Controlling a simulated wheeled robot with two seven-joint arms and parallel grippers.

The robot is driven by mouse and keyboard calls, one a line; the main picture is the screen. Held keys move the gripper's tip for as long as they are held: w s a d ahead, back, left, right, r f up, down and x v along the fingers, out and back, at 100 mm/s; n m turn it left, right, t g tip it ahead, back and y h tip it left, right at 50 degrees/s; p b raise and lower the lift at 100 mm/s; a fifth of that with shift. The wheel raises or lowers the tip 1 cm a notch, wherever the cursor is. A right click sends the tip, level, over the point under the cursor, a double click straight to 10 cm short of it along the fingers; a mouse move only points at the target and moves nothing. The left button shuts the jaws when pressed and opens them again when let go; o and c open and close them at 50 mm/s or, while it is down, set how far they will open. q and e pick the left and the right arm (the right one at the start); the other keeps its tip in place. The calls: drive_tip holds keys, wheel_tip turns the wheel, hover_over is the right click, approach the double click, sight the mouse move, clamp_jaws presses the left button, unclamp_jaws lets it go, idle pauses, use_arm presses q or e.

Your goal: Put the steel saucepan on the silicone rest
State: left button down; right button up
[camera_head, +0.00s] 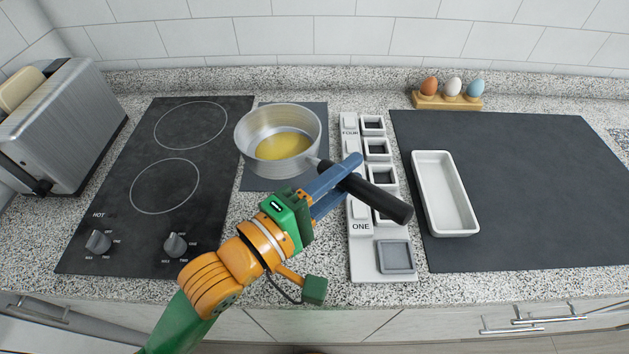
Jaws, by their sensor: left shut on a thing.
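The steel saucepan (277,159) holds yellow liquid and shows in the head view, left of centre. Its black handle (385,198) points to the lower right, across the white strip. My left gripper (343,178) is shut on the handle near the pan, its blue fingers on either side. A flat dark grey square, which looks like the silicone rest (318,115), lies behind and beneath the pan; the pan hides much of it. I cannot tell whether the pan touches it. My right gripper is not in view.
A black hob (125,210) with two rings and knobs lies left, beside a toaster (62,125). A white strip of small framed trays (359,245) stands right of the rest. A white dish (445,228) sits on a large dark mat (540,190), mostly clear. An egg holder (445,102) stands behind.

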use_arm(q)
drive_tip(key=w+a+f, duration=0.1)
drive_tip(key=w+f, duration=0.1)
drive_tip(key=w, duration=0.1)
drive_tip(key=w+a+f+b, duration=0.1)
drive_tip(key=w+f, duration=0.1)
drive_tip(key=f, duration=0.1)
drive_tip(key=w+a+f+b, duration=0.1)
drive_tip(key=w+f, duration=0.1)
drive_tip(key=w, duration=0.1)
drive_tip(key=shift+w+a+f, duration=0.15)
drive_tip(key=shift+w+f, duration=0.15)
drive_tip(key=shift+f, duration=0.05)
wheel_tip(320, 180, down, 3)
drive_tip(key=shift+f, duration=0.1)
drive_tip(key=c, duration=0.6)
unclamp_jaws()
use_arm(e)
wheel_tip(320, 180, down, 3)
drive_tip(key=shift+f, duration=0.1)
use_arm(q)
drive_tip(key=shift+s, duration=0.1)
drive_tip(key=v, duration=1.2)
drive_tip(key=shift+b, duration=0.4)
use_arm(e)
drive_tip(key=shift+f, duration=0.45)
